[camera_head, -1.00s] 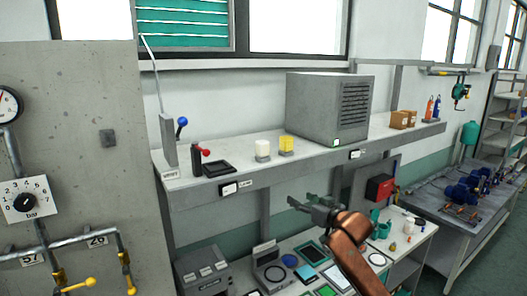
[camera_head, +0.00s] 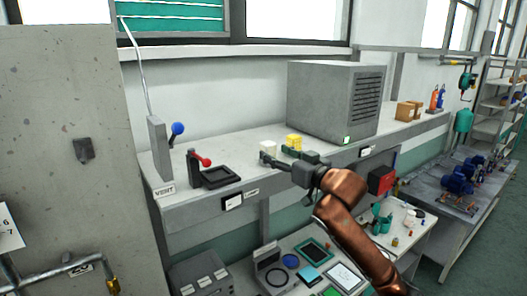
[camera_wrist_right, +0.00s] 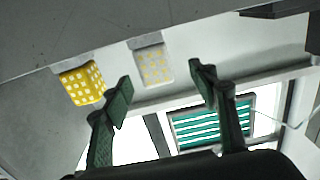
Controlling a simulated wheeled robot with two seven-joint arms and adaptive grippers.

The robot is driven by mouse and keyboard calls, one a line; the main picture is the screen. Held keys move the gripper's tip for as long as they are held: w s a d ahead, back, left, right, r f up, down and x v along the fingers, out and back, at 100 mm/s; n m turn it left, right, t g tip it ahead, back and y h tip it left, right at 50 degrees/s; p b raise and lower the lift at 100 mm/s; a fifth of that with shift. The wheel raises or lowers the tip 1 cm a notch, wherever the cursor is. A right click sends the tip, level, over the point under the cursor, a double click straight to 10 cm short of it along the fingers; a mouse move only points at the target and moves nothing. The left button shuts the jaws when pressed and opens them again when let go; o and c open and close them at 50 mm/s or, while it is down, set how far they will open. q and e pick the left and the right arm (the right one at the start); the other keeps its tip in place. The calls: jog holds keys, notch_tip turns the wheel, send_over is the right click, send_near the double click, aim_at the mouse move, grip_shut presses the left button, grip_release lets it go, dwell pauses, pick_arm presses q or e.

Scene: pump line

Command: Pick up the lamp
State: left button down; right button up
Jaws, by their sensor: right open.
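Two small blocks that could be the lamp stand side by side on the upper shelf: a white one (camera_head: 268,146) and a yellow one (camera_head: 294,140). In the right wrist view the white block (camera_wrist_right: 154,66) shows yellow dots and the yellow block (camera_wrist_right: 82,84) shows pale dots. My right gripper (camera_head: 290,159) is open and empty at the shelf's front edge, close in front of both blocks. In the wrist view its fingertips (camera_wrist_right: 163,86) frame the white block, with the yellow one outside the left finger. My left gripper is out of view.
A large grey vented box (camera_head: 325,105) stands right. A lower bench (camera_head: 300,239) holds several devices.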

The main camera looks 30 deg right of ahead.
aim_at(273, 146)
jog(key=shift+w+d+r+p, duration=0.15)
jog(key=shift+w+r+p, duration=0.35)
jog(key=shift+w+p, duration=0.25)
jog(key=shift+w, duration=0.15)
jog(key=shift+w+r+p, duration=0.15)
jog(key=shift+w+p, duration=0.25)
jog(key=shift+w, duration=0.15)
jog(key=shift+w+f+p, duration=0.2)
jog(key=shift+w+p, duration=0.1)
jog(key=shift+w, duration=0.9)
jog(key=c, duration=1.3)
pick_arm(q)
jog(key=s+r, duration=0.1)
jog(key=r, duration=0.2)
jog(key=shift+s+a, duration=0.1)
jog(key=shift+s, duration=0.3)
pick_arm(e)
jog(key=shift+c, duration=0.2)
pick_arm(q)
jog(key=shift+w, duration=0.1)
